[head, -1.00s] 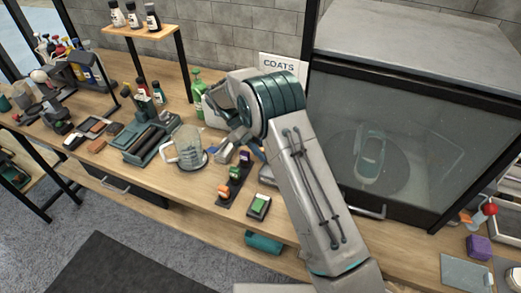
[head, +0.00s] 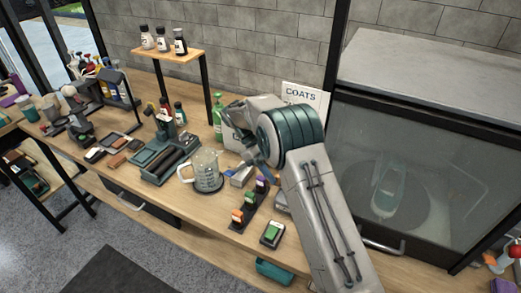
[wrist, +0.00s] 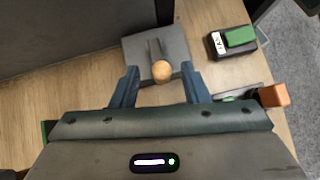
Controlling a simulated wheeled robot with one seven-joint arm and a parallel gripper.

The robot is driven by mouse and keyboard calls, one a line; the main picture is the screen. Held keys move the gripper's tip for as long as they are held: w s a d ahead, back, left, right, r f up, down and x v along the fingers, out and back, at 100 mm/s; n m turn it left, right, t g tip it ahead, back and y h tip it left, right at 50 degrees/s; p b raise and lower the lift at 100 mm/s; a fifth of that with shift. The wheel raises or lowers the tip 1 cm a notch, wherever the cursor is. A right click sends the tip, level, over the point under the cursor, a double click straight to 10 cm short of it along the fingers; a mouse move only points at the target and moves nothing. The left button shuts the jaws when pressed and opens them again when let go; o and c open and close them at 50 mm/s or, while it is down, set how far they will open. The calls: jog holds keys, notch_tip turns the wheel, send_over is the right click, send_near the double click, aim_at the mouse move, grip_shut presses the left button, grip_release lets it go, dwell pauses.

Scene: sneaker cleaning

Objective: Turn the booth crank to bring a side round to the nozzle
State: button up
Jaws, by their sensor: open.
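The booth (head: 350,135) stands at the right, with a dark frame and a glass front. Behind the glass, a sneaker (head: 388,188) sits on a round turntable (head: 408,215). In the wrist view, the crank's round wooden knob (wrist: 162,71) stands on a grey plate (wrist: 175,42) with a dark arm. My gripper (wrist: 159,76) is open, its two blue fingers on either side of the knob, with gaps showing at both sides. Whether the knob is at fingertip depth, I cannot tell. In the head view my arm hides most of the crank.
A green-topped switch box (head: 272,233) and a strip of coloured switches (head: 250,205) lie left of my arm. A glass jug (head: 206,170), brush tray (head: 168,160) and green bottle (head: 218,115) stand further left. A COATS sign (head: 303,96) stands behind my arm.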

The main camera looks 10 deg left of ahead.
jog(key=p+v, duration=0.6)
jog(key=v, duration=0.5)
jog(key=shift+w+r, duration=0.2)
jog(key=shift+r, duration=0.05)
jog(key=shift+a+f, duration=0.1)
jog(key=shift+a, duration=0.05)
dwell(0.3)
